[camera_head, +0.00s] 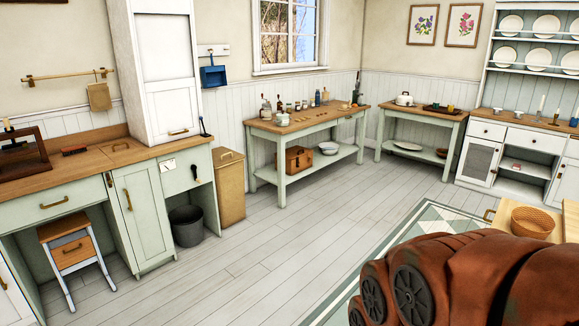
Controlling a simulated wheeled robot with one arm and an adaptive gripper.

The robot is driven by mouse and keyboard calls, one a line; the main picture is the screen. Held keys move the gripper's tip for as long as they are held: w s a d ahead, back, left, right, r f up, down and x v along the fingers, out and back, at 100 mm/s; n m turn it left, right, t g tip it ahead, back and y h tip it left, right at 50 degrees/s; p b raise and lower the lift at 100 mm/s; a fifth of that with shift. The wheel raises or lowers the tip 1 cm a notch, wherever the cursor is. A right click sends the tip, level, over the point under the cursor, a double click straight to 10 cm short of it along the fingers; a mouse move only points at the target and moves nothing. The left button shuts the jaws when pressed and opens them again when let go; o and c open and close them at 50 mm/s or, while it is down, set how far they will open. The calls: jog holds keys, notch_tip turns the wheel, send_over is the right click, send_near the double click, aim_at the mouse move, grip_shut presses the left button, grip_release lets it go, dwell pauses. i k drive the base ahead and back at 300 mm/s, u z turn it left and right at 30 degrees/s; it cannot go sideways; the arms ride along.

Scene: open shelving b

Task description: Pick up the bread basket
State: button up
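A round, orange-brown woven basket (533,222), which looks like the bread basket, stands upright on a light wooden tabletop (563,212) at the lower right of the head view. Its lower front edge is close to or partly behind my large rust-red arm in the picture. I cannot see clearly into the basket. My gripper and its fingers are not in view, so how they stand to the basket does not show.
A patterned rug (428,223) lies by the table. The grey plank floor (270,255) is open in the middle. A worktable (300,121) with bottles and jars stands at the back. A stool (70,245) and dark bin (186,226) are at the left.

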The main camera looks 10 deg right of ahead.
aim_at(527, 222)
jog(key=z, duration=0.25)
jog(key=i, duration=2.2)
jog(key=z, duration=1.35)
jog(key=i, duration=1.75)
jog(key=z, duration=0.85)
